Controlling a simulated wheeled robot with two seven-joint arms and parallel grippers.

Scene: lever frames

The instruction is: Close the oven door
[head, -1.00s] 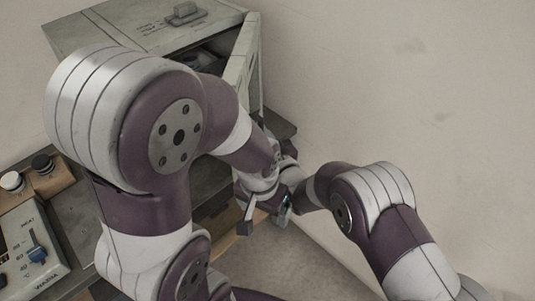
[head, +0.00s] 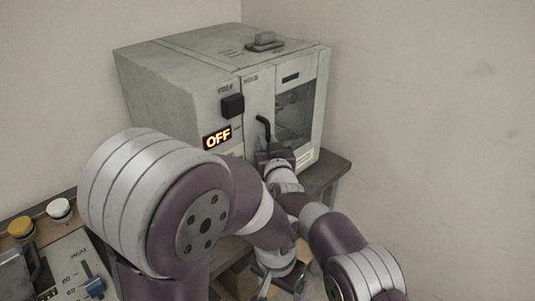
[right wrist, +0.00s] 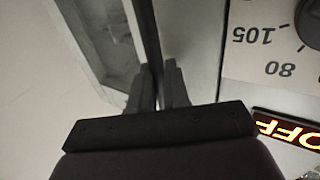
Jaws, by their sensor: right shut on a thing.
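The grey oven (head: 165,85) stands on a bench against the walls. Its door (head: 312,90), with a glass window, sits in the front and looks about flush with the control panel. The dark door handle (head: 263,124) is near the door's left edge. My right gripper (head: 268,150) is at the handle; in the right wrist view its fingers (right wrist: 158,88) are shut around the dark handle bar (right wrist: 148,35). My left gripper (head: 276,284) is low in the head view, below the oven and apart from it, partly cut off; its jaw opening is unclear.
A lit OFF display (head: 217,138) and a dark knob (head: 232,105) are on the oven's panel. A small grey block (head: 264,41) lies on the oven top. Round knobs (head: 59,209) and a device with a slider (head: 93,285) are at the lower left. A wall is close at right.

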